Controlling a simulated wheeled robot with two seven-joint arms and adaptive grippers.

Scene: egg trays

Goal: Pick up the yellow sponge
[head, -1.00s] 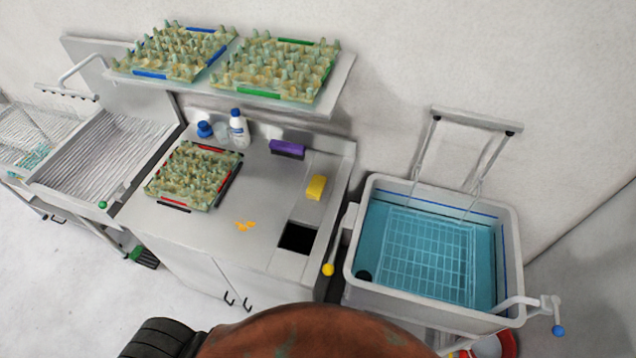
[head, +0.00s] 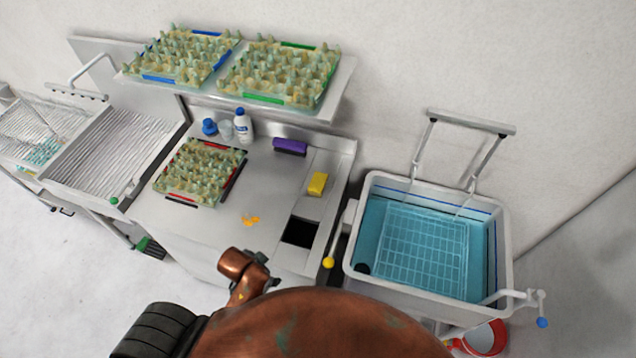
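The yellow sponge (head: 317,184) lies on the right part of the steel counter (head: 215,228), in front of a purple block-shaped item (head: 289,147). It is fully visible and nothing touches it from above. A copper-coloured part of my own body shows at the counter's front edge, well short of the sponge. Neither of my grippers can be made out in the head view.
An egg tray with red edges (head: 180,201) and bottles (head: 243,126) stand on the counter. An orange spill (head: 250,220) and a dark square opening (head: 298,232) are nearer me. A shelf (head: 335,90) overhangs the back; a blue water basin (head: 372,180) is right.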

